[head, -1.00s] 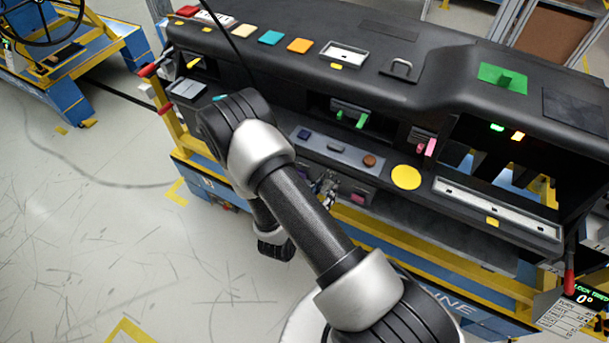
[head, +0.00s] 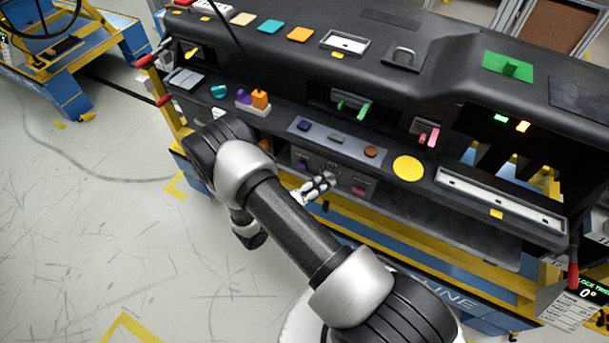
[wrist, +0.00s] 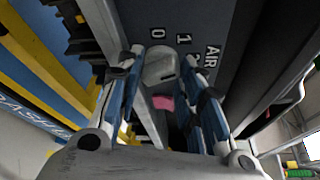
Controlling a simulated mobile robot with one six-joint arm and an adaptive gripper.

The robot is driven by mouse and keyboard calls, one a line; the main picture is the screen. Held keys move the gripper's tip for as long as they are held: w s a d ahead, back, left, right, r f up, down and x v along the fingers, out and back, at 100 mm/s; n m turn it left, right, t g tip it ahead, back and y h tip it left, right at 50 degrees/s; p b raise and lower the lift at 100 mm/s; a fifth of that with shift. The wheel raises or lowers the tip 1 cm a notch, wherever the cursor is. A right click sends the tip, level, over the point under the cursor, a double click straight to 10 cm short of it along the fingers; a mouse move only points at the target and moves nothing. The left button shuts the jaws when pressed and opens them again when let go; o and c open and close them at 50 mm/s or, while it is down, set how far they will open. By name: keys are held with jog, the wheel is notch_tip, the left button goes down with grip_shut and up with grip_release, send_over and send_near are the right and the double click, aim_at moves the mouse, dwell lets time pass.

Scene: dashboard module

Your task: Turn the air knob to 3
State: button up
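The grey air knob (wrist: 160,66) is in the upper middle of the wrist view, on a dark panel (wrist: 205,28) marked AIR, with 0, 1 and a partly covered further mark around it.
The dashboard ledge (head: 335,142) overhangs just above. A yellow disc (head: 408,167) is to the right. Open floor (head: 90,230) lies left.

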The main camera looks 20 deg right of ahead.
jog(key=s+a+n+h, duration=0.1)
jog(key=s+a+n, duration=0.3)
jog(key=a, duration=1.3)
jog(key=s+d+r+m+g+y, duration=0.2)
jog(key=r+m+y, duration=0.2)
jog(key=r+m, duration=0.5)
jog(key=s+d+r+m+g+y+p, duration=0.1)
jog(key=s+d+r+m+g+y, duration=0.1)
jog(key=r+m, duration=0.7)
jog(key=s+d+r+m+g+y, duration=0.2)
jog(key=s+r+m+y, duration=0.2)
jog(key=r+m, duration=0.5)
jog(key=shift+s+r+y, duration=0.25)
jog(key=shift+r+y, duration=0.45)
jog(key=shift+y, duration=0.3)
jog(key=shift+c, duration=0.5)
